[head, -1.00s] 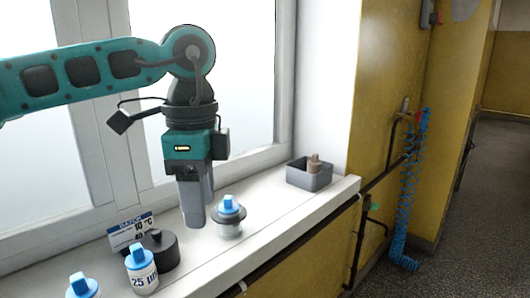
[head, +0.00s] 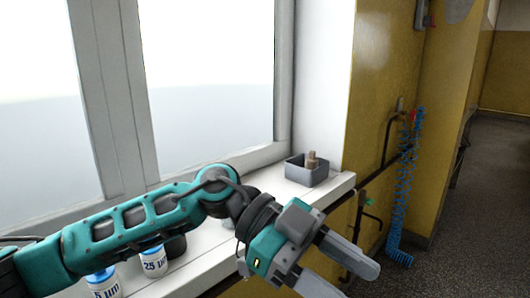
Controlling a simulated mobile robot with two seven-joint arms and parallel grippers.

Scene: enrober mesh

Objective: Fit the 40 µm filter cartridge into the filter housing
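My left gripper (head: 352,278) hangs in front of the sill at the bottom right of the head view, tilted down and right. Its two fingers are apart, with nothing seen between them. A white cartridge labelled 25 µm (head: 153,262) stands on the sill behind my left arm, its top hidden. Another white cartridge (head: 105,288), its label reading 5 µm, is partly cut off at the lower left. No 40 µm label is readable. The blue-topped piece with a grey flange seen earlier is hidden, probably behind my arm. My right gripper is out of view.
The white window sill (head: 335,187) carries a grey open box (head: 307,175) with a tan piece in it at the far end. A dark round part (head: 176,245) is mostly hidden by my arm. A pipe and a coiled blue hose (head: 402,190) are on the yellow wall.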

